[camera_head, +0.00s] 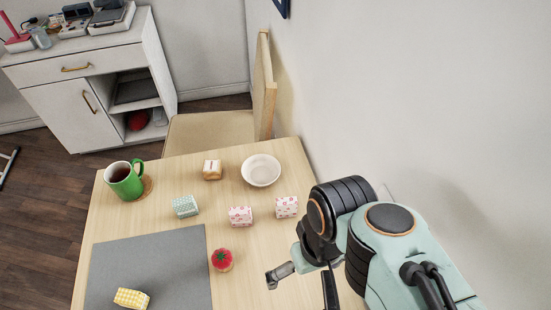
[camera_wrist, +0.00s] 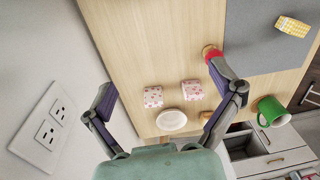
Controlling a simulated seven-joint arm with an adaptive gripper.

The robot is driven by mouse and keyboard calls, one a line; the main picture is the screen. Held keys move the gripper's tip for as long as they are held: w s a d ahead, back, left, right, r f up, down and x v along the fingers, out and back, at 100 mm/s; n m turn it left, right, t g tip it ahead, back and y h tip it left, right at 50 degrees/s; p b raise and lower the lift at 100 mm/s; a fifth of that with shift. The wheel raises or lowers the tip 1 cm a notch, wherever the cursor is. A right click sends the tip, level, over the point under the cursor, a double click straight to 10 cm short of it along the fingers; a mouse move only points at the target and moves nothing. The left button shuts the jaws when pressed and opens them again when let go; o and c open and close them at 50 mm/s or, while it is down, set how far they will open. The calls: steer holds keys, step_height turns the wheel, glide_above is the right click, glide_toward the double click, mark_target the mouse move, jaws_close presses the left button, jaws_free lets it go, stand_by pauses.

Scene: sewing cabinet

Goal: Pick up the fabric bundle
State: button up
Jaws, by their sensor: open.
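Several small fabric bundles lie on the wooden table; I cannot tell which one the task names. Two are pink-patterned, a left one (camera_head: 240,217) and a right one (camera_head: 286,207). A teal-patterned bundle (camera_head: 185,206) lies further left, and a yellow checked bundle (camera_head: 131,298) lies on the grey mat (camera_head: 160,262). My gripper (camera_head: 302,284) is open and empty above the table's right side, nearer than the pink bundles. In the wrist view both pink bundles (camera_wrist: 153,97) (camera_wrist: 192,89) show between my open fingers (camera_wrist: 161,76). The teal bundle is not visible there.
A red tomato pincushion (camera_head: 222,260) sits near the mat's edge. A white bowl (camera_head: 261,170), a small tan block (camera_head: 212,170) and a green mug (camera_head: 124,180) stand further back. A wall (camera_head: 430,100) rises close on the right. A chair (camera_head: 215,130) is behind the table.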

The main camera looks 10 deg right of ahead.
steer(key=w+r+m+t, duration=0.1)
steer(key=w+r+t, duration=0.2)
steer(key=w, duration=0.9)
glide_above(286, 208)
steer(key=a, duration=0.1)
step_height(286, 208, down, 5)
steer(key=f+g, duration=0.1)
steer(key=f, duration=0.6)
steer(key=w+d+f+g, duration=0.1)
steer(key=f, duration=0.6)
steer(key=f+m+g, duration=0.1)
steer(key=f, duration=0.6)
steer(key=shift+w+d+g+h, duration=0.15)
steer(key=shift+d+g+h, duration=0.15)
steer(key=shift+h, duration=0.1)
steer(key=shift+f, duration=0.45)
steer(key=c, duration=0.9)
